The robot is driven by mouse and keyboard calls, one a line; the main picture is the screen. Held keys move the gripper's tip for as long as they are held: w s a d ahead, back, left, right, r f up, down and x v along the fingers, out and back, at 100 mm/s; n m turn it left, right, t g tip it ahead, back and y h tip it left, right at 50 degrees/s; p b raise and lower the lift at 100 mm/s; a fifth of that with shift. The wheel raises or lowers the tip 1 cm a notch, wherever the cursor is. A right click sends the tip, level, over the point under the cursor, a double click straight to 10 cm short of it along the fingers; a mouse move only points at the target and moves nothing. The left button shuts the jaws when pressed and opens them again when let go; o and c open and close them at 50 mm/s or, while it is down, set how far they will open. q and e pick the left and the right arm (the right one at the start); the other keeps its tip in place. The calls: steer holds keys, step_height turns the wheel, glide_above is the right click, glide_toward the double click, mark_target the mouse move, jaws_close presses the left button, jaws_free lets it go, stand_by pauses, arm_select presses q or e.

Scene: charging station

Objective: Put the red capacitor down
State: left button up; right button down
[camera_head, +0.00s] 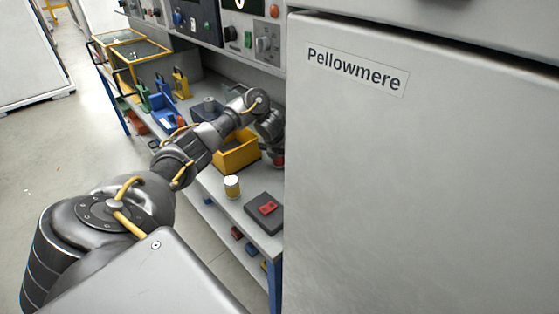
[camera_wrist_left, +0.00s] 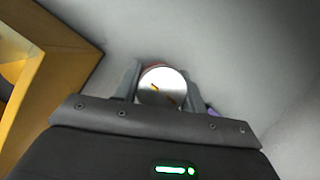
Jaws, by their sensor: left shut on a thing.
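My left gripper (camera_wrist_left: 162,88) is shut on the red capacitor (camera_wrist_left: 163,82). In the wrist view the capacitor shows its round, pale silver end between the two fingers, with a thin red edge behind it. In the head view a small dark red part of the capacitor (camera_head: 278,160) shows below my left wrist, beside the right cabinet. The fingers are mostly hidden there. The capacitor is over the grey shelf, to the right of the yellow bin. I cannot tell whether it touches the shelf. My right gripper is not in view.
The yellow bin (camera_head: 239,158) stands close to my left gripper, and its wall (camera_wrist_left: 62,75) shows in the wrist view. A white and yellow can (camera_head: 232,188) and a dark block with a red part (camera_head: 263,209) stand nearer. The large grey cabinet (camera_head: 420,190) bounds the right side.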

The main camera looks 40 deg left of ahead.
arm_select(q)
steer(key=shift+f, duration=0.6)
steer(key=shift+r, duration=0.1)
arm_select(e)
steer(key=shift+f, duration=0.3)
arm_select(q)
steer(key=o, duration=0.9)
steer(key=shift+o, duration=0.5)
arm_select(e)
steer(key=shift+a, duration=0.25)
